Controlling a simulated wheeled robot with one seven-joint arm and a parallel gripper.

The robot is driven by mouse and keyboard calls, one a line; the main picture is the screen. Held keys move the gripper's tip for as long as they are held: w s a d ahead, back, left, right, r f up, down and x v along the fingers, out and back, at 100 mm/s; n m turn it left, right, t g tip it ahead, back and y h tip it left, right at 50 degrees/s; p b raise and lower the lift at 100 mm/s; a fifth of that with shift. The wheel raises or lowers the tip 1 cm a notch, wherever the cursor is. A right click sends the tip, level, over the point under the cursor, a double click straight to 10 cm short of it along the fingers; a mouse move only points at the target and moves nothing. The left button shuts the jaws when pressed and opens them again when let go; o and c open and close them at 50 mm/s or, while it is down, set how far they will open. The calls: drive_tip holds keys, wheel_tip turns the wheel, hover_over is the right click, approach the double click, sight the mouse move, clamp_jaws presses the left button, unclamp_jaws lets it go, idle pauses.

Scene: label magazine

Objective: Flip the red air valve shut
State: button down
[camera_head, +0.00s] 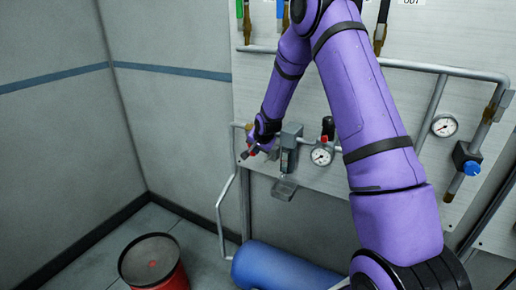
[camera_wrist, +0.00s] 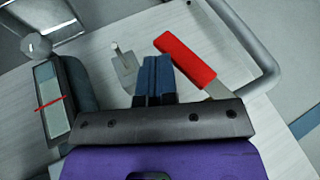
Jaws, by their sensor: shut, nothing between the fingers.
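The red valve handle (camera_wrist: 186,60) shows in the wrist view as a slanted red grip on a bare metal lever, just right of my fingers. In the head view a small patch of red (camera_head: 267,147) shows beside my gripper, mostly hidden by it. My gripper (camera_wrist: 154,62) is shut and empty, its dark blue fingers pressed together left of the handle. I cannot tell whether they touch it. In the head view my gripper (camera_head: 246,154) is at the left end of the pipe run, low on the panel.
A dial gauge (camera_head: 321,156) is further right. A grey pipe (camera_wrist: 249,42) bends close beyond the handle.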

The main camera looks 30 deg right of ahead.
drive_tip(key=shift+w+a+f+t+y, duration=0.5)
drive_tip(key=shift+w+f+t, duration=0.15)
drive_tip(key=shift+t, duration=0.35)
drive_tip(key=shift+r, duration=0.15)
